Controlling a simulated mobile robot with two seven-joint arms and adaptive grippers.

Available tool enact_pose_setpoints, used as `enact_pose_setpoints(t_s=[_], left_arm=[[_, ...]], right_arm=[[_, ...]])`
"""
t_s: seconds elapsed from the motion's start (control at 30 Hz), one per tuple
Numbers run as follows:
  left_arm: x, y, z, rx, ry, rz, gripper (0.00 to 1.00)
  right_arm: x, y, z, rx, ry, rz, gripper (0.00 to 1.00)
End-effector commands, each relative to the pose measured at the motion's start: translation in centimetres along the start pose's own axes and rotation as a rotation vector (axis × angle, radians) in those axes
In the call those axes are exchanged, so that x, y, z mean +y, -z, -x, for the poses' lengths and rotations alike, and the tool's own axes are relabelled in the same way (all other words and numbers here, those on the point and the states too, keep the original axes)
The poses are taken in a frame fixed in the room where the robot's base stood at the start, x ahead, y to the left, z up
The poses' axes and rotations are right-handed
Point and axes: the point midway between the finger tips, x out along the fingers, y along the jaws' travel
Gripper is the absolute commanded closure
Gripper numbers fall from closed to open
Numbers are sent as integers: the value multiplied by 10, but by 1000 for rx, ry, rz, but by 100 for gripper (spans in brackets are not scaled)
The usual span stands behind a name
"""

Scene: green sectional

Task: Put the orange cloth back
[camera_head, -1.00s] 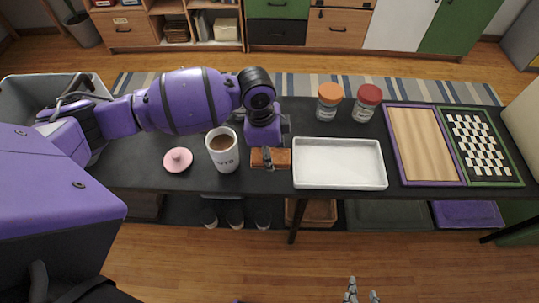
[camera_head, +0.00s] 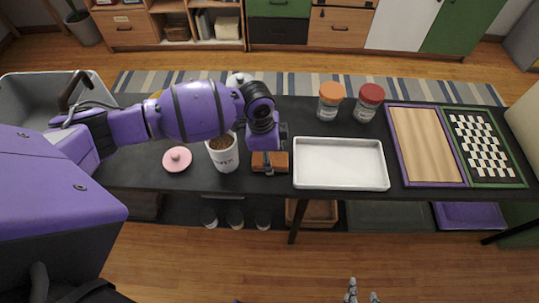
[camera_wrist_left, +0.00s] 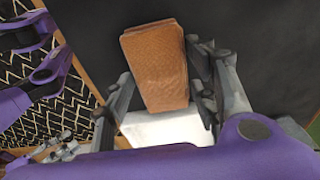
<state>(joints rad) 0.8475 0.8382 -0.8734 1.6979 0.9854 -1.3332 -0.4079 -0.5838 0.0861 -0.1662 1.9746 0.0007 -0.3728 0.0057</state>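The orange cloth (camera_head: 281,162) lies folded on the black table between the white mug (camera_head: 225,155) and the white tray (camera_head: 340,164). My left gripper (camera_head: 268,166) is low over it and hides part of it. In the left wrist view the cloth (camera_wrist_left: 160,70) lies between the two open fingers of my left gripper (camera_wrist_left: 162,80), with a gap visible on the right side. My right gripper (camera_head: 362,294) shows only at the bottom edge of the head view; its fingers are apart and empty.
A pink lid (camera_head: 177,159) lies left of the mug. Orange-lidded (camera_head: 330,100) and red-lidded (camera_head: 368,103) jars stand behind the tray. A wooden board (camera_head: 425,145) and a checkered board (camera_head: 484,147) lie at the right. A grey bin (camera_head: 38,90) is at far left.

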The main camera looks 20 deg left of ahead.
Motion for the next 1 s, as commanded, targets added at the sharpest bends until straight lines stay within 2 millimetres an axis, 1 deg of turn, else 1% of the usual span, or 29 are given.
enact_pose_setpoints(t_s=[0.03, 0.1, 0.37, 0.47, 0.57, 0.67, 0.8, 1.0], left_arm=[[0, 0, 0, 0, 0, 0, 38], [0, 0, 0, 0, 0, 0, 31], [0, 0, 1, 0, 0, 0, 31], [-1, 0, 5, 0, 1, 0, 31], [-1, 0, 16, 0, 3, 0, 31], [-2, 1, 36, 2, 6, -2, 31], [-1, 1, 68, 1, 5, -1, 31], [-1, 1, 105, 1, 4, -1, 31]], right_arm=[[0, 0, 0, 0, 0, 1, 60], [1, 0, 0, -1, 0, 2, 60], [1, 0, 0, -1, 0, 1, 60], [0, 1, 1, 1, 0, 1, 60], [0, 3, 1, 4, 0, -2, 60], [-2, 7, 2, 8, 1, -6, 60], [-5, 10, 3, 11, 5, -11, 60], [-8, 11, 4, 10, 11, -12, 60]])
